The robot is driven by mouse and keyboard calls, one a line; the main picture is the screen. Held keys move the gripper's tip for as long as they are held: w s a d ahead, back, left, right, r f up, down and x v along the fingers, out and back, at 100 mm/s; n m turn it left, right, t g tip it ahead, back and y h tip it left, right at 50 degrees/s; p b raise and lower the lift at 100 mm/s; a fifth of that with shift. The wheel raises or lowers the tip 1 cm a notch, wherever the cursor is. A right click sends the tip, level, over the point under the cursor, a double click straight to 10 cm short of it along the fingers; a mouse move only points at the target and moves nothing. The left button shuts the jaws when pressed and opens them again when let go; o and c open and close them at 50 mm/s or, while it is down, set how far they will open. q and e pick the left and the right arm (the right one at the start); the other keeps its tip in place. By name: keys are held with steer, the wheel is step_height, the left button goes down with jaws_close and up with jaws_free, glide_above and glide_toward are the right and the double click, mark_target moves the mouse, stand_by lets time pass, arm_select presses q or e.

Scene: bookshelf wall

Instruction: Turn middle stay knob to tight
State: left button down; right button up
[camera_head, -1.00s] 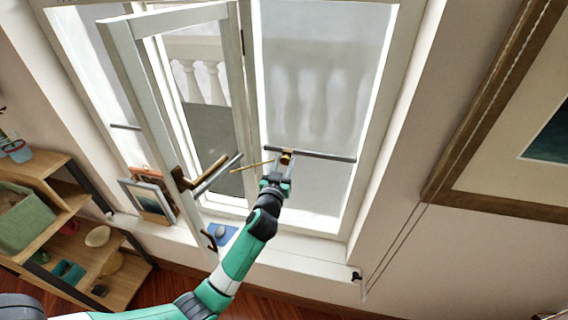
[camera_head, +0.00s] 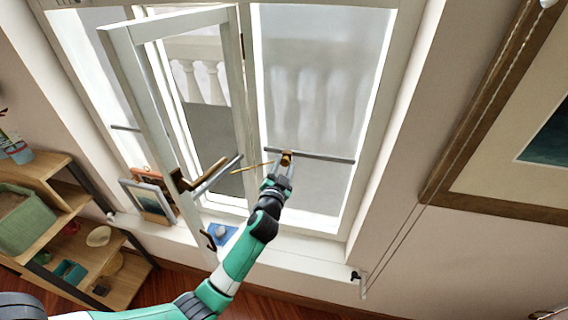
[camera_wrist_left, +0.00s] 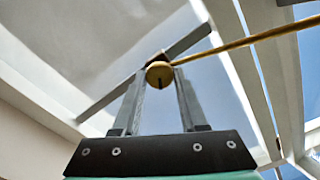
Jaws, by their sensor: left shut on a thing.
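The middle stay knob (camera_head: 286,157) is a small brass-coloured knob in front of the grey horizontal bar (camera_head: 325,156) at the window. A thin brass stay rod (camera_head: 252,166) runs from it to the left towards the open sash. My left gripper (camera_head: 285,164) reaches up to the knob and is shut on it. In the left wrist view the round brass knob (camera_wrist_left: 159,74) sits between the tips of the two fingers (camera_wrist_left: 159,84), with a dark slot on its face. The rod (camera_wrist_left: 245,42) leads off to the upper right there. My right gripper is not in view.
A wooden shelf (camera_head: 75,235) is at lower left; a large framed picture (camera_head: 500,150) hangs at right.

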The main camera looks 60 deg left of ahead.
arm_select(q)
steer(key=m+p, duration=0.1)
steer(key=m, duration=0.4)
steer(key=shift+m+p, duration=0.3)
steer(key=m+p, duration=0.1)
steer(key=m, duration=0.5)
steer(key=shift+d+f+p, duration=0.1)
steer(key=shift+p, duration=0.25)
steer(key=shift+c, duration=2.4)
jaws_free()
steer(key=p+v, duration=0.1)
steer(key=v, duration=1)
steer(key=shift+s+d, duration=0.2)
steer(key=shift+w+d, duration=0.1)
